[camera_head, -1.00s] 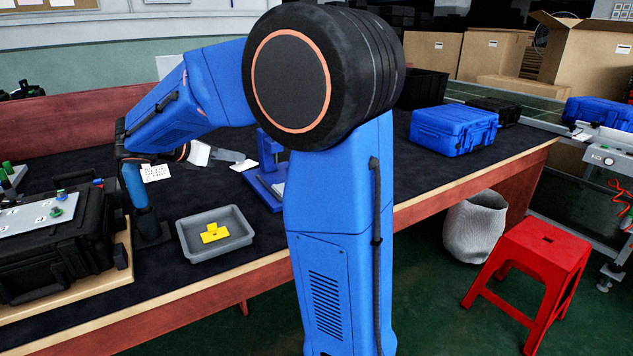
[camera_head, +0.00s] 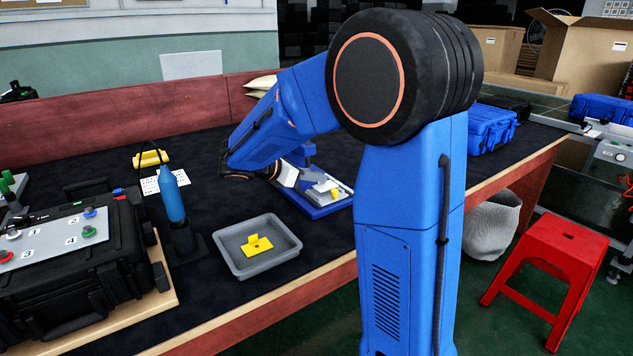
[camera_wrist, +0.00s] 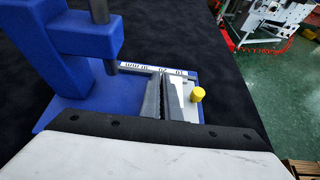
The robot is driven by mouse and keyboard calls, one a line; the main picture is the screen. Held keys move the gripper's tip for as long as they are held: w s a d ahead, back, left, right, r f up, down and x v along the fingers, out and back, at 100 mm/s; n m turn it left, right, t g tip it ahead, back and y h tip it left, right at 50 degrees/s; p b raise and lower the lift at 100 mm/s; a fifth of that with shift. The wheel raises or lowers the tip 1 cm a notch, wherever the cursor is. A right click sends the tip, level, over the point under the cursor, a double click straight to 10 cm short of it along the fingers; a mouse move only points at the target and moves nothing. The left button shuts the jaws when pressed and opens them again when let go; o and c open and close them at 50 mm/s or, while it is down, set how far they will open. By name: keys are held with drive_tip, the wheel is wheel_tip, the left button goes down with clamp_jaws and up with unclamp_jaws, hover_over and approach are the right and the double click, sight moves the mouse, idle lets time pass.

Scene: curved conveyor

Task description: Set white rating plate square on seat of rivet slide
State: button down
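The rivet slide is a blue press base (camera_head: 322,209) with an upright blue column, right of the grey tray in the head view. The wrist view shows the press (camera_wrist: 80,45), a pale slide with a printed scale (camera_wrist: 150,69) and a yellow knob (camera_wrist: 197,94). My gripper (camera_wrist: 163,95) is down over the slide bed, its grey fingers close together with a narrow gap. It appears shut on the white rating plate (camera_wrist: 188,108), pale and low at the fingers. The fingers hide part of it. I cannot tell whether it touches the seat or lies square.
The grey tray (camera_head: 222,256) holds a yellow angled piece (camera_head: 256,245). A blue bottle-like tool (camera_head: 172,195) stands upright beside the black case (camera_head: 130,250). A white dotted card (camera_head: 170,181) and a yellow object (camera_head: 150,158) lie behind. Dark tabletop is clear around the press.

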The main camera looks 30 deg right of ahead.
drive_tip(key=shift+f, duration=0.7)
drive_tip(key=shift+f, duration=0.15)
drive_tip(key=c, duration=2)
unclamp_jaws()
drive_tip(key=shift+a, duration=0.1)
drive_tip(key=shift+a+r, duration=0.2)
drive_tip(key=shift+r, duration=0.1)
drive_tip(key=shift+v, duration=3.5)
